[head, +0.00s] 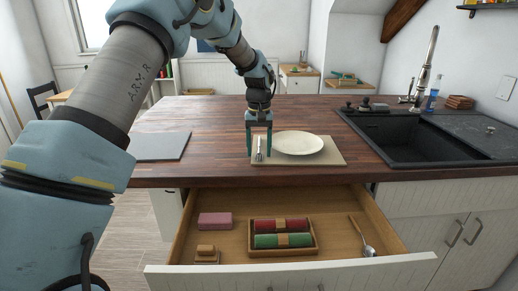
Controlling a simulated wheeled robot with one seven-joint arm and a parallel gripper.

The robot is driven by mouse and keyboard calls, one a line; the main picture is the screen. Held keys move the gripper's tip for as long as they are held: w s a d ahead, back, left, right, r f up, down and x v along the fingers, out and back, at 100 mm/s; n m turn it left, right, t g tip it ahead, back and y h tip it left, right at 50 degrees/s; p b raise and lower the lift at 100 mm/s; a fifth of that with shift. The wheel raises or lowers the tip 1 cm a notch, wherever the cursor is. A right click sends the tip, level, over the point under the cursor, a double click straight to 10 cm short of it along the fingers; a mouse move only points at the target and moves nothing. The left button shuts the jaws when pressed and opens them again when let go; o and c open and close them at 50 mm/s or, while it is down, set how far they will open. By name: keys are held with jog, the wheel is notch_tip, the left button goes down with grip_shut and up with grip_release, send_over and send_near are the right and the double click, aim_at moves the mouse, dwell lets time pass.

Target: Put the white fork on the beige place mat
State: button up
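The white fork (260,149) is on the left part of the beige place mat (325,157), left of the white plate (298,143) and apart from it. It appears to lie flat on the mat. My gripper (259,152) points down over the fork, its two fingers spread wide on either side. A gap shows between each finger and the fork, so the gripper is open and empty. The exact height of the fingertips above the mat is hard to tell.
Below the counter an open drawer (200,266) sticks out, holding a spoon (364,238), a pink block (215,220) and a tray of red and green rolls. A grey board (158,146) lies left. A black sink (395,140) is right. The counter behind the mat is clear.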

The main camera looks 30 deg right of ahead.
notch_tip(320, 180, up, 12)
jog(key=b, duration=0.2)
jog(key=shift+r, duration=0.15)
dwell(0.4)
jog(key=a+f+n, duration=0.1)
jog(key=a+f, duration=0.1)
jog(key=a, duration=1)
jog(key=a+f+n, duration=0.1)
jog(key=a+f, duration=0.2)
jog(key=a, duration=0.8)
jog(key=s+a+f+n, duration=0.1)
jog(key=s+a+f, duration=0.2)
jog(key=s+a, duration=0.4)
jog(key=s+a+f+n+t, duration=0.1)
jog(key=s+a+f, duration=0.1)
jog(key=s+a, duration=0.4)
jog(key=a, duration=0.5)
jog(key=shift+s+a+f+t, duration=0.3)
jog(key=shift+s+f, duration=0.1)
